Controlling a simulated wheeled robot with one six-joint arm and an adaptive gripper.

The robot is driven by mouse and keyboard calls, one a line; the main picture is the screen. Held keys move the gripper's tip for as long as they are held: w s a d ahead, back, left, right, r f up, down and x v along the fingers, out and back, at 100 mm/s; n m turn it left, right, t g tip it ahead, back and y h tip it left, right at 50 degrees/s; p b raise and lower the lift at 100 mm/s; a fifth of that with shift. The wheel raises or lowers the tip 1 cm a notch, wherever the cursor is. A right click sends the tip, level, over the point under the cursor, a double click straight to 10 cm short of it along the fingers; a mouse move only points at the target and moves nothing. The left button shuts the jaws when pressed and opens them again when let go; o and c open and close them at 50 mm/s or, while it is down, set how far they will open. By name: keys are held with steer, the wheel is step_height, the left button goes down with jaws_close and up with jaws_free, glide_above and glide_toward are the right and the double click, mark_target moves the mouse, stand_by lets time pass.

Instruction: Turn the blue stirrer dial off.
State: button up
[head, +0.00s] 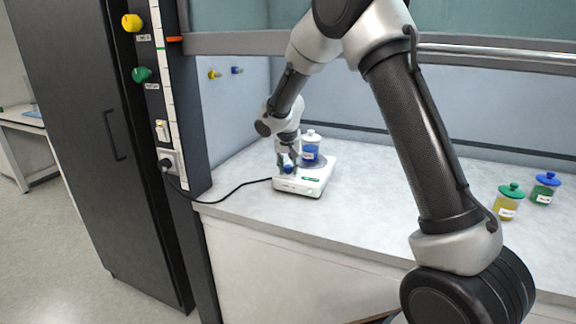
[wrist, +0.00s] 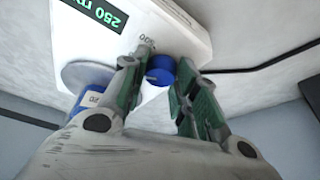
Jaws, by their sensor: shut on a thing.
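The white stirrer (head: 310,178) stands on the bench, and its corner with a lit display (wrist: 95,12) shows upside down in the wrist view. The display reads 250 and part of a unit. The blue stirrer dial (wrist: 160,70) is on the stirrer's front near the corner. My gripper (wrist: 165,76) reaches down over it with one green-padded finger on each side and is shut on the dial. In the head view my gripper (head: 287,166) covers most of the dial. The dial's pointer mark cannot be made out.
A jar with blue contents (head: 310,148) stands on the stirrer plate, close behind my gripper. A black cable (head: 225,197) runs left to a wall socket. A green-lidded jar (head: 508,202) and a blue-lidded jar (head: 545,188) stand far right. The middle bench is clear.

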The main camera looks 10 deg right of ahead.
mark_target(289, 178)
steer(key=shift+n, duration=0.6)
steer(key=shift+y, duration=0.3)
steer(key=o, duration=1)
steer(key=v, duration=0.7)
steer(key=shift+r, duration=0.25)
steer(key=shift+s, duration=0.1)
